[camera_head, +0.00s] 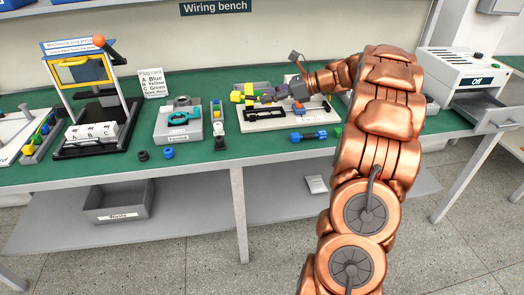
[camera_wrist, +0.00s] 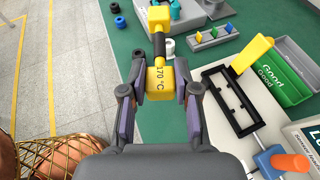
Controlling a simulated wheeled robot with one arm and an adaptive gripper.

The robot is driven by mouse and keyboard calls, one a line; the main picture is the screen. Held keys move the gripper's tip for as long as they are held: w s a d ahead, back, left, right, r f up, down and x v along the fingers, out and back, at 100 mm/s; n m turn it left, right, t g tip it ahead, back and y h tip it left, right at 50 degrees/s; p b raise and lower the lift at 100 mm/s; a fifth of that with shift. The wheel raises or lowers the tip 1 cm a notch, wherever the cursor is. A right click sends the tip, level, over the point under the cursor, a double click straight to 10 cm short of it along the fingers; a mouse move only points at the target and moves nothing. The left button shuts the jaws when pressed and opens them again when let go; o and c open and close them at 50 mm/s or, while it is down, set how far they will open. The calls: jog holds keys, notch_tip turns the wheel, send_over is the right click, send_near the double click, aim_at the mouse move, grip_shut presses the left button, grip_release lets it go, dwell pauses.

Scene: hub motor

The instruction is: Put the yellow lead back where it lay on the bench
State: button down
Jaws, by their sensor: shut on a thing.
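My gripper (camera_wrist: 160,92) is shut on the yellow lead (camera_wrist: 158,78), which has two yellow end blocks joined by a dark stem. The near block, marked 170 °C, sits between the fingers, and the far block points away from me. The green bench (camera_wrist: 103,72) shows beneath. In the head view my gripper (camera_head: 266,97) is over the middle of the bench, with the yellow lead (camera_head: 237,97) at its left end. My fingers partly hide the near block. A blue lead (camera_head: 315,135) lies on the bench at the front, right of the lead I hold.
A black frame fixture (camera_wrist: 232,103) with a yellow lever stands right of my gripper. A bin marked Good (camera_wrist: 283,82) is beyond it. Small rings (camera_head: 168,153) lie at the front edge. The plug press (camera_head: 88,82) is left; the Off machine (camera_head: 462,80) is right.

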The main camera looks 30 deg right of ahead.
jog(key=s+d+f+b, duration=0.2)
jog(key=s+d+f, duration=0.8)
jog(key=s+d, duration=0.35)
send_over(278, 146)
notch_tip(278, 146, down, 2)
jog(key=shift+a+f, duration=0.1)
jog(key=shift+f, duration=1.65)
jog(key=shift+f, duration=0.2)
jog(key=c, duration=0.9)
grip_release()
jog(key=shift+o, duration=0.2)
